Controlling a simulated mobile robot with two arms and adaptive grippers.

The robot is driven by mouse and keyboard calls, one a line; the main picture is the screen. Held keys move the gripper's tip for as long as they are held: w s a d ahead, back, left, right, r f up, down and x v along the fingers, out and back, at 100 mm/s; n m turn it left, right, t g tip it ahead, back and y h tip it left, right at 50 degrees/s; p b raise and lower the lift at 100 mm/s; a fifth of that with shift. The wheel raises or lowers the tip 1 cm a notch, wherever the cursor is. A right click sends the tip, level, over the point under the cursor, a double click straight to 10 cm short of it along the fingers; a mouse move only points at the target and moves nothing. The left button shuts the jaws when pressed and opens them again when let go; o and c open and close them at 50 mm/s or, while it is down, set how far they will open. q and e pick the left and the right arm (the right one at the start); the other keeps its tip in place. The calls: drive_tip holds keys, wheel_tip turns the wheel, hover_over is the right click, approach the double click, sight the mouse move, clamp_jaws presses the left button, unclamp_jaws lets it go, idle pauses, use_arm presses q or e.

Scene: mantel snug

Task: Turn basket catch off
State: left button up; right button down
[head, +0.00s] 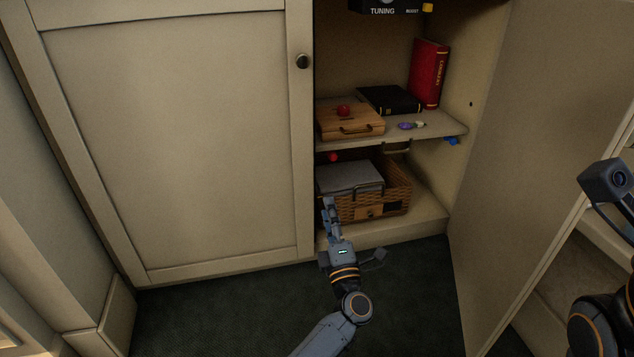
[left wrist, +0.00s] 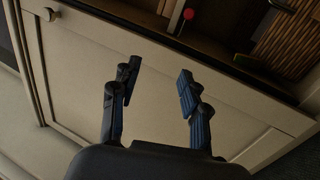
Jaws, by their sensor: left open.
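A wicker basket (head: 398,190) with a grey lid (head: 348,177) sits on the floor of the open cabinet, below a shelf. A small wooden plate with a dark knob, seemingly the catch (head: 370,212), is on its front. The basket's woven side also shows at the upper right of the left wrist view (left wrist: 290,38). My left gripper (head: 328,204) is in front of the basket's left end, left of the catch, and covers part of the basket. In the left wrist view its fingers (left wrist: 157,78) are apart with nothing between them. My right gripper's fingers are not visible.
The closed cabinet door (head: 180,140) is left of the opening; an open door (head: 530,120) is right. The shelf (head: 435,128) above holds a wooden box (head: 350,121), a black book (head: 390,99) and a red book (head: 428,73). Dark carpet (head: 415,290) in front is clear.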

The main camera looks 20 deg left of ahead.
use_arm(q)
drive_tip(key=s+r+m+t+p, duration=0.1)
drive_tip(key=s+r+p, duration=0.1)
drive_tip(key=s+r, duration=0.2)
drive_tip(key=s+r+m+t+y+p, duration=0.1)
drive_tip(key=s+r, duration=0.3)
drive_tip(key=r, duration=0.4)
drive_tip(key=shift+r+t+y+p, duration=0.3)
drive_tip(key=shift+t+p, duration=0.1)
drive_tip(key=shift+t, duration=0.4)
